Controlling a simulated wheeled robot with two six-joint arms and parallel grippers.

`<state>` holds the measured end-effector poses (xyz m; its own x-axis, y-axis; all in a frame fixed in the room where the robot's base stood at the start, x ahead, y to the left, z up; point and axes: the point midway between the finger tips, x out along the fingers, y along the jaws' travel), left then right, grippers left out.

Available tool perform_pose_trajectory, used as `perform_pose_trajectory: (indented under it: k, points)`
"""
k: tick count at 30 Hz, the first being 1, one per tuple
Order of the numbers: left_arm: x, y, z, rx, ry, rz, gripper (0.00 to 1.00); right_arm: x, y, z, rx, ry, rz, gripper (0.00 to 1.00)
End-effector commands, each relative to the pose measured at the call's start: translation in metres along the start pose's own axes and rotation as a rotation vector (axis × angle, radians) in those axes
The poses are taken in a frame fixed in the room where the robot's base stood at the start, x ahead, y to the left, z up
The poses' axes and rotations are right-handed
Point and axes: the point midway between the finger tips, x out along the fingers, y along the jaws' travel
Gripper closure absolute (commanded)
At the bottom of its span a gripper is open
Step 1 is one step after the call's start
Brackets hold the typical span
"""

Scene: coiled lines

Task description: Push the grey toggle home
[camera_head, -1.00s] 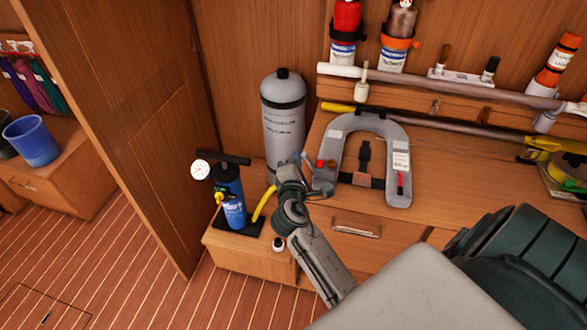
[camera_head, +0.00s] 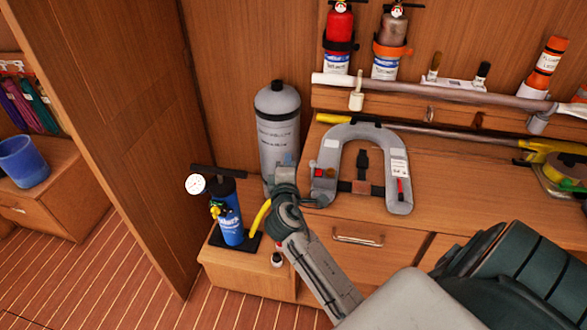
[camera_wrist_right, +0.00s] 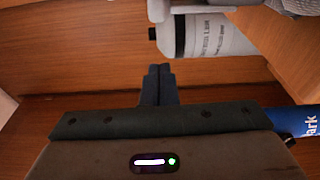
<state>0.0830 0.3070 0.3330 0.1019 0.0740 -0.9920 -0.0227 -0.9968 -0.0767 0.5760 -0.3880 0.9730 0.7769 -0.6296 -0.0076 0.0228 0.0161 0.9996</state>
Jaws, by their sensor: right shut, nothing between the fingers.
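I cannot pick out the grey toggle with certainty. A grey horseshoe-shaped vest (camera_head: 398,160), with a dark buckle and small red tabs, lies on the wooden counter. My right gripper (camera_head: 287,172) is in front of the grey cylinder (camera_head: 278,125), just left of the vest's left end, and partly hidden by its own wrist. The right wrist view shows its fingers (camera_wrist_right: 158,85) shut, with nothing between them. Beyond the fingertips is a labelled grey cylinder (camera_wrist_right: 207,36). A light grey piece (camera_wrist_right: 160,11) above them is cut off by the frame. My left gripper is not in view.
A blue pump (camera_head: 229,215) with a gauge and yellow hose stands left of my right wrist. A drawer handle (camera_head: 358,236) is on the counter's front. A pole (camera_head: 440,137) lies behind the vest. The counter right of the vest is mostly clear.

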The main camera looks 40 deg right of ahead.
Motion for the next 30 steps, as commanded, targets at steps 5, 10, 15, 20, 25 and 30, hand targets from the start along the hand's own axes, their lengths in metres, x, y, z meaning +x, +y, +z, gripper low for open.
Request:
perform_pose_trajectory:
  k: [5,10,15,20,25,30]
  points:
    - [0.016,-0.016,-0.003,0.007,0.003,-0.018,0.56,-0.043,-0.006,0.000,0.006,0.000,-0.004,1.00]
    - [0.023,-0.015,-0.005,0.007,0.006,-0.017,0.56,-0.074,-0.006,0.000,0.005,-0.001,-0.004,1.00]
    - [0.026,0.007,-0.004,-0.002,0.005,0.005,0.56,-0.093,-0.004,0.000,0.003,-0.001,-0.002,1.00]
    - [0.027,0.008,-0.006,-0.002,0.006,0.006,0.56,-0.100,-0.003,0.000,0.000,0.000,-0.001,1.00]
    - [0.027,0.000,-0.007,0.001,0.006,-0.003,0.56,-0.101,-0.002,0.000,-0.001,0.000,0.001,1.00]
    - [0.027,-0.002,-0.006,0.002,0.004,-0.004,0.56,-0.101,-0.002,0.000,-0.001,0.000,0.000,1.00]
